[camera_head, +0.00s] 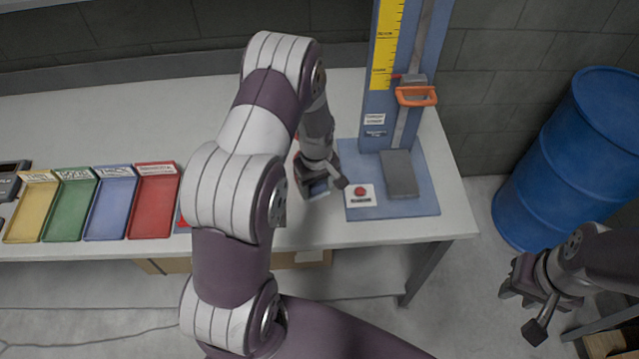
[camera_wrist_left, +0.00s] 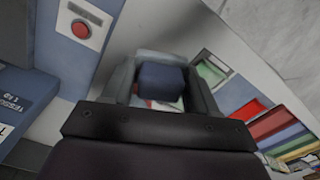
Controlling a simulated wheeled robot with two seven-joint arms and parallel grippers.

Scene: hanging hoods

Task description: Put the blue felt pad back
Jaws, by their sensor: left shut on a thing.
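My left gripper (camera_head: 318,188) is over the table's front part, just left of the blue-based test stand. In the left wrist view, a dark blue block-like felt pad (camera_wrist_left: 162,82) sits between the fingers of the left gripper (camera_wrist_left: 162,88), which is shut on it. In the head view the pad is mostly hidden by the gripper. A pale surface with red and green patches (camera_wrist_left: 212,73) shows beyond the pad in the wrist view. In the head view my arm covers most of that area. My right gripper (camera_head: 527,283) hangs beyond the table's right end, with its fingertips unclear.
The test stand (camera_head: 425,190) has a grey block, an orange handle (camera_head: 416,96) and a red button (camera_head: 360,192). Yellow, green, blue and red trays (camera_head: 154,205) line the left of the table. A blue barrel (camera_head: 570,160) stands at right. The table's back left is clear.

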